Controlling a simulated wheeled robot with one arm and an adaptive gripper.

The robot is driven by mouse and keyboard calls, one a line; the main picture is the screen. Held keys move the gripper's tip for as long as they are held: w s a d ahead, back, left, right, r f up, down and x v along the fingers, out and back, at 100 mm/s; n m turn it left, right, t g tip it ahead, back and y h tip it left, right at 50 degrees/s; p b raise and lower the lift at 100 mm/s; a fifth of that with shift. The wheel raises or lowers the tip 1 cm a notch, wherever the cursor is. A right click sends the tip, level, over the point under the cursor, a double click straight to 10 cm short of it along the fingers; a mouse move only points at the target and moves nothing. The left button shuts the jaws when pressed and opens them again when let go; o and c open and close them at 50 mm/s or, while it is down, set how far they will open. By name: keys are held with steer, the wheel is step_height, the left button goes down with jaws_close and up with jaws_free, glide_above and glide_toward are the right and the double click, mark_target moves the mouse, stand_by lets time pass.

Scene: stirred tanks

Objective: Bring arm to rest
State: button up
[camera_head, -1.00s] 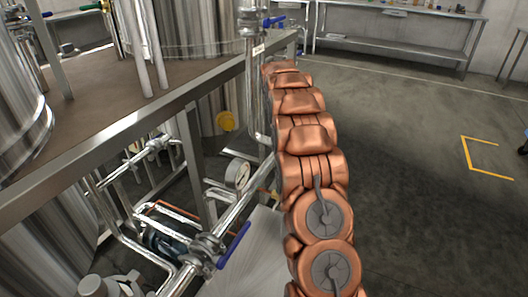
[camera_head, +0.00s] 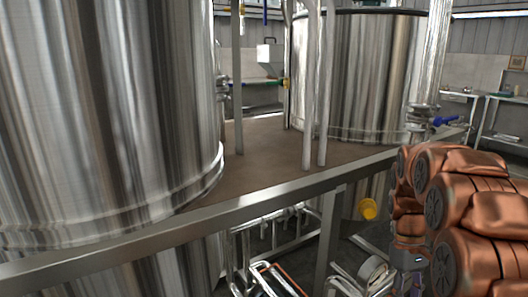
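My copper-coloured arm (camera_head: 465,215) is folded at the right edge of the head view, beside the steel frame of the tank platform. A grey end piece of my arm (camera_head: 409,262) hangs below the copper links, close to the pipework. The bottom of the picture cuts it off. I cannot make out my gripper's fingers, whether they are open or shut, or whether they hold anything.
A large steel tank (camera_head: 100,110) fills the left, and another tank (camera_head: 362,75) stands behind on the brown platform (camera_head: 262,150). The platform's steel rail (camera_head: 210,218) crosses in front.

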steer(key=s+a+f+m, duration=0.1)
steer(key=s+a, duration=0.4)
steer(key=s, duration=0.3)
steer(key=s+a+m+t, duration=0.1)
steer(key=s+a, duration=0.4)
steer(key=s, duration=0.3)
steer(key=s+a+f+m, duration=0.1)
steer(key=s+a, duration=0.4)
steer(key=s, duration=0.3)
step_height(320, 180, up, 20)
steer(key=t+p, duration=0.1)
steer(key=p, duration=1.7)
steer(key=shift+w, duration=0.2)
steer(key=shift+f, duration=0.1)
steer(key=shift+c, duration=0.3)
